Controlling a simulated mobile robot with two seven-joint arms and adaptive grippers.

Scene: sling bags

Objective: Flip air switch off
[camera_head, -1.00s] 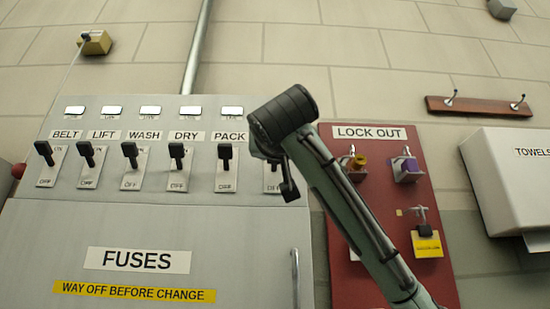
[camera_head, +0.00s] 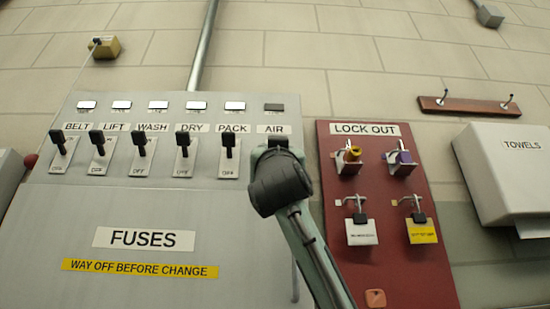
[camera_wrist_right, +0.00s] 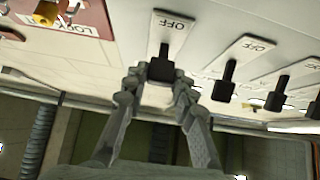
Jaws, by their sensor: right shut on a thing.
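The air switch is under the AIR label (camera_head: 273,129), at the right end of the row on the grey panel (camera_head: 80,215). My right gripper (camera_head: 278,150) hides most of it in the head view. In the right wrist view the air switch's black handle (camera_wrist_right: 161,69) sits between the two fingers of my right gripper (camera_wrist_right: 156,84), which is shut on it. Its plate (camera_wrist_right: 172,32) reads OFF at the visible end. The lamp (camera_head: 274,107) above AIR is dark, while the other lamps in the row are white. My left gripper is not in view.
The BELT (camera_head: 58,142), LIFT (camera_head: 97,141), WASH (camera_head: 139,143), DRY (camera_head: 183,143) and PACK (camera_head: 228,143) switches stand to the left. A red LOCK OUT board (camera_head: 340,280) with padlocks is close on the right. A towel box (camera_head: 515,170) is farther right.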

